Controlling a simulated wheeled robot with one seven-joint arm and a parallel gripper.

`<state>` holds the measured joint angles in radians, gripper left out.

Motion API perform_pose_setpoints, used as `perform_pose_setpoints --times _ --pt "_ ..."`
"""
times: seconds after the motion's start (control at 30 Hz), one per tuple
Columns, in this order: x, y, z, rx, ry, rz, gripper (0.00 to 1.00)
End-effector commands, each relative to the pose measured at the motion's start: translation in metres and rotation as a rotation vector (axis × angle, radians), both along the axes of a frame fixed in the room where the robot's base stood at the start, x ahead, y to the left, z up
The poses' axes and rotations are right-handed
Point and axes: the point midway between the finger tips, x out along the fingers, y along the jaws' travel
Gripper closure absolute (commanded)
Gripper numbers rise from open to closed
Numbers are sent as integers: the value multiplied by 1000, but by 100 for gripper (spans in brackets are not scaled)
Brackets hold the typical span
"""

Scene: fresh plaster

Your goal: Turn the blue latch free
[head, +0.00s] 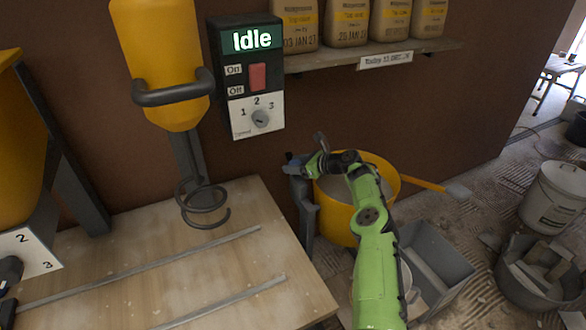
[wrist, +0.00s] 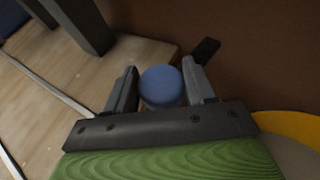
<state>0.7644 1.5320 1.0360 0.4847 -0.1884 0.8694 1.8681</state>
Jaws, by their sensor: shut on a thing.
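The blue latch (wrist: 161,86) shows as a round blue knob between the two fingers of my gripper (wrist: 162,90) in the wrist view. The fingers are closed on its left and right sides. In the head view my gripper (head: 303,163) is at the right edge of the wooden bench, beside a dark grey upright post (head: 303,205). A bit of the blue latch (head: 291,156) shows there, mostly hidden by the gripper. What lies under the knob is hidden.
The mixer stand's wooden bench (head: 150,255) fills the lower left. A yellow tub (head: 385,165) stands close behind my arm, with a grey bin (head: 440,262) to its right. A control box reading "Idle" (head: 250,75) hangs on the brown wall.

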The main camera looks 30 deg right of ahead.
Motion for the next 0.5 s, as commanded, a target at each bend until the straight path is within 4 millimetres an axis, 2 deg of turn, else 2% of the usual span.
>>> perform_pose_setpoints --times 0.33,0.37,0.47,0.5 --pt "0 0 2 2 -4 4 100" --pt "0 0 2 2 -4 4 41" --pt "0 0 2 3 -3 5 26" --pt "0 0 2 2 -2 5 25"
